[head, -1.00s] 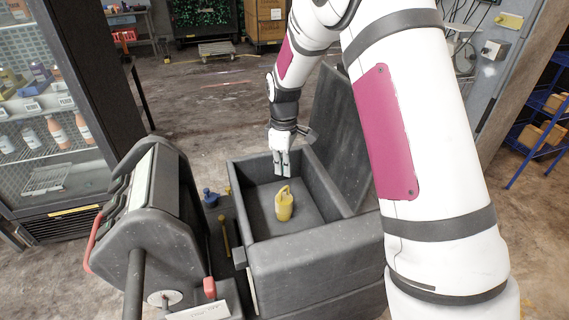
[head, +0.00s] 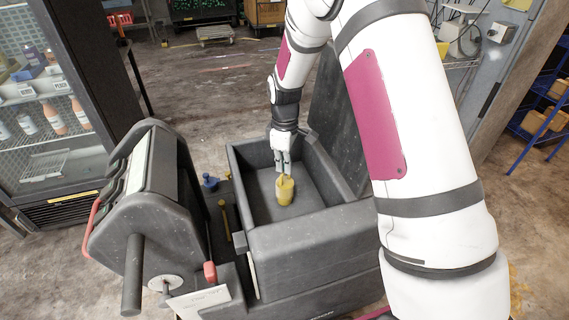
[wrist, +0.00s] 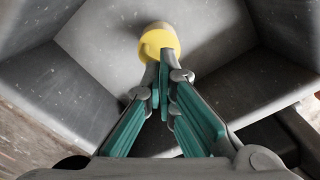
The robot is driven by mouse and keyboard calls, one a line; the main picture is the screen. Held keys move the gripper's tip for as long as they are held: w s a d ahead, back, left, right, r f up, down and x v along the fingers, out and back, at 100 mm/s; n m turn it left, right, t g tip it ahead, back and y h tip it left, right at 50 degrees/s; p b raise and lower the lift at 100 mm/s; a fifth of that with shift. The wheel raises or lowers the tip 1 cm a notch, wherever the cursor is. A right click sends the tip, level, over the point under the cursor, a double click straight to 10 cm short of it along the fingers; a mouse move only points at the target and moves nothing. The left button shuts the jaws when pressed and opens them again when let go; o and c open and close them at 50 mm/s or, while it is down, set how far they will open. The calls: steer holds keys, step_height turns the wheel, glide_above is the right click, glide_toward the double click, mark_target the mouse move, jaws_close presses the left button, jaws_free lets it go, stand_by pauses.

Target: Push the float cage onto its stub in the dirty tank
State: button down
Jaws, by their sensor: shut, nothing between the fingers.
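The yellow float cage (head: 285,190) stands upright on the floor of the grey dirty tank (head: 310,240), toward its middle. In the wrist view the float cage (wrist: 158,42) shows as a yellow rounded body with a paler top, just beyond my fingertips. My gripper (head: 284,172) is shut and empty, pointing down inside the tank at the top of the float cage. In the wrist view my gripper's fingertips (wrist: 165,70) overlap the near edge of the cage; I cannot tell whether they touch it. The stub is hidden.
The tank's raised lid (head: 340,130) stands at its right. A dark machine with a red handle (head: 93,225) stands at the left. A blue knob (head: 210,182) and a yellow post (head: 225,217) sit between them.

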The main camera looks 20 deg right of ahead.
steer(key=shift+f, duration=0.4)
steer(key=shift+s, duration=0.1)
steer(key=shift+r, duration=1.9)
step_height(320, 180, up, 11)
steer(key=s+r+m+t, duration=0.2)
steer(key=s+r+m, duration=0.3)
steer(key=s+r, duration=0.8)
steer(key=s+r+m+t, duration=0.1)
steer(key=s+m+t, duration=0.2)
steer(key=s, duration=1.5)
steer(key=m, duration=0.2)
steer(key=shift+r+m, duration=0.3)
steer(key=shift+r, duration=0.1)
